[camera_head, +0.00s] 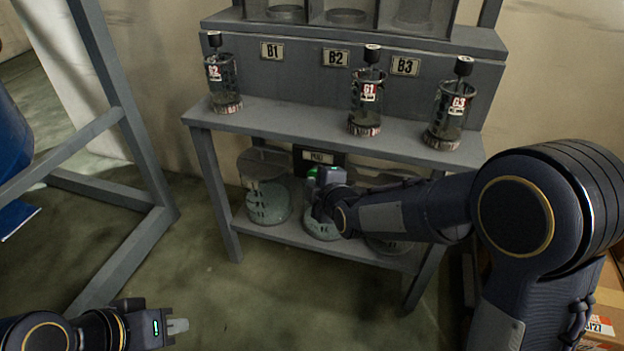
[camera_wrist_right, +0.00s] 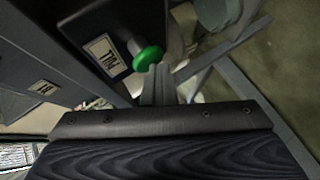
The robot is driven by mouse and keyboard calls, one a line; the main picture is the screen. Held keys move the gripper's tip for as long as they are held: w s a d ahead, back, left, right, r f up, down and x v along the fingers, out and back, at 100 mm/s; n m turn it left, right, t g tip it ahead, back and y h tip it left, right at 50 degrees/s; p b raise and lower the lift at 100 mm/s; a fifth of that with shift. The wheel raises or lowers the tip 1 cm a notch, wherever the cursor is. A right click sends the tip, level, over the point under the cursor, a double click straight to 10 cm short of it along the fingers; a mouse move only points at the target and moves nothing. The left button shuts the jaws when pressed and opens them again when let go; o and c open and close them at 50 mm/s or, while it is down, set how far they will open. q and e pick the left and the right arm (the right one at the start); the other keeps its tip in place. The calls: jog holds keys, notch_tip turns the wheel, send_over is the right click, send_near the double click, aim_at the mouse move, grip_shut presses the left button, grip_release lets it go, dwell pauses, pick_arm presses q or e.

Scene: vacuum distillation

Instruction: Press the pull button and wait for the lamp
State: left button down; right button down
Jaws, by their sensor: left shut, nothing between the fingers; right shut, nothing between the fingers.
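The green button (camera_wrist_right: 149,57) sticks out from a dark box (camera_wrist_right: 90,22) with a pale label in the right wrist view. In the head view the green button (camera_head: 312,172) shows under the shelf, beside my right gripper (camera_head: 319,184). In the wrist view the shut fingertips of my right gripper (camera_wrist_right: 157,72) lie right by the button's lower edge. I cannot tell whether they touch it or whether it is pressed in. My left gripper (camera_head: 178,326) is shut and empty at the lower left, far from the bench. I cannot make out a lamp.
Jars G2 (camera_head: 224,84), G1 (camera_head: 366,98) and G3 (camera_head: 450,110) stand on the bench shelf (camera_head: 290,122). Plates B1, B2 and B3 are behind them. Large glass vessels (camera_head: 264,190) sit on the lower shelf around my right gripper. A grey frame (camera_head: 130,115) stands left.

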jog(key=shift+w+d+r, duration=0.1)
jog(key=shift+w+d, duration=0.05)
jog(key=shift+w, duration=0.15)
jog(key=shift+s, duration=0.3)
dwell(0.3)
jog(key=s+a+p, duration=0.2)
jog(key=s, duration=0.3)
jog(key=shift+s, duration=0.4)
dwell(0.5)
